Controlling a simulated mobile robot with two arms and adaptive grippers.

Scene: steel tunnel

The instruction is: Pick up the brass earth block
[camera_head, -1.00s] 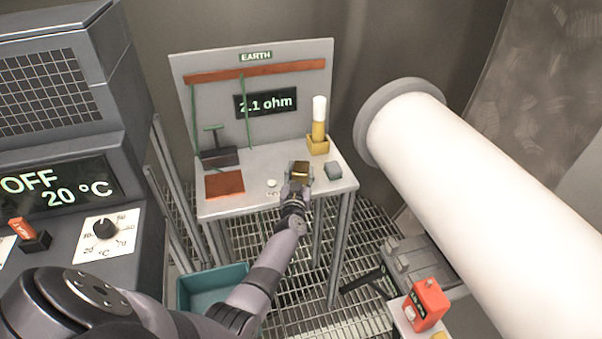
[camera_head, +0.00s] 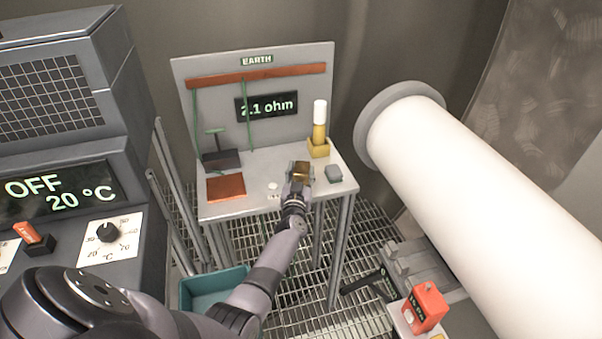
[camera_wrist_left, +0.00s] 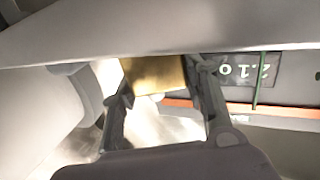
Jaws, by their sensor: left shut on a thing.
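The brass earth block (camera_head: 301,169) is between the fingers of my left gripper (camera_head: 300,177), over the front part of the grey earth table (camera_head: 262,200). In the left wrist view the gold-coloured block (camera_wrist_left: 155,75) sits between the two dark fingers of the gripper (camera_wrist_left: 162,95), which are shut on it. I cannot tell whether the block touches the tabletop. My right gripper is not in view.
On the table are a copper plate (camera_head: 226,187), a grey block (camera_head: 333,173), a small white button (camera_head: 272,187) and a yellow holder (camera_head: 319,149) with a white-topped cylinder. A teal bin (camera_head: 212,288) stands below. A large white pipe (camera_head: 470,190) is at right.

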